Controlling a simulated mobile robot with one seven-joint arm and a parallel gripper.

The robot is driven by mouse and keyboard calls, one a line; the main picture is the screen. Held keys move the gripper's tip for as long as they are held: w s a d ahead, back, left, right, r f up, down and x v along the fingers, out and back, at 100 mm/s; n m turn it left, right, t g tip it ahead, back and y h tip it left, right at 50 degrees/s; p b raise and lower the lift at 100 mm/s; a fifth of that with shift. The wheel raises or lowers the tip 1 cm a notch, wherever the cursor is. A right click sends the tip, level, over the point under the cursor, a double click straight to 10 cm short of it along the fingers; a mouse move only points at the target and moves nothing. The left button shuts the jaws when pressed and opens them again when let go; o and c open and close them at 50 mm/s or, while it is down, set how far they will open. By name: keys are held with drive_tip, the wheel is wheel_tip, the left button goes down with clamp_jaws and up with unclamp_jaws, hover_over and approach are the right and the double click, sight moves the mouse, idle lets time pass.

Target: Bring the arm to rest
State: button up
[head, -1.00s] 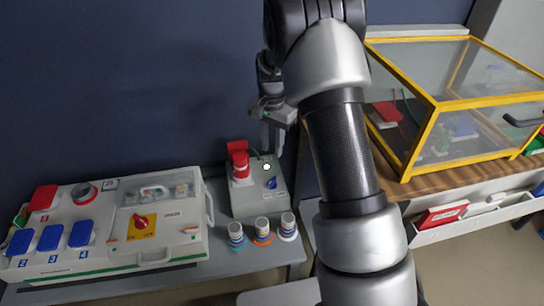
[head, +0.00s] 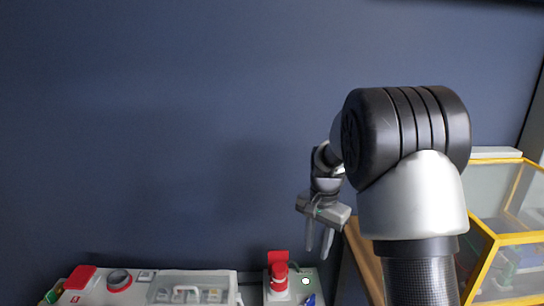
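My gripper (head: 318,243) hangs with its fingers pointing down, in front of the dark blue wall and above the small grey socket box. Its two fingers stand apart with nothing visible between them. The small box (head: 312,284) carries a red plug (head: 279,278) on its left and a blue part (head: 310,299) near the lower edge of the picture. My arm comes up from the lower right and hides what lies behind it.
A larger pale socket box (head: 142,279) with red parts and a clear cover stands at the lower left. A yellow-framed clear case (head: 484,268) stands at the right behind my arm. The wall area at upper left is free.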

drive_tip(key=s+r+n+t, duration=0.2)
drive_tip(key=s+r+n, duration=0.2)
drive_tip(key=s+r, duration=0.95)
drive_tip(key=s+r+n+t, duration=0.3)
drive_tip(key=s+n, duration=0.1)
drive_tip(key=s, duration=1)
wheel_tip(320, 180, up, 20)
drive_tip(key=p, duration=1.9)
drive_tip(key=shift+s+a+f, duration=0.15)
drive_tip(key=shift+s+f, duration=0.1)
drive_tip(key=shift+s, duration=0.15)
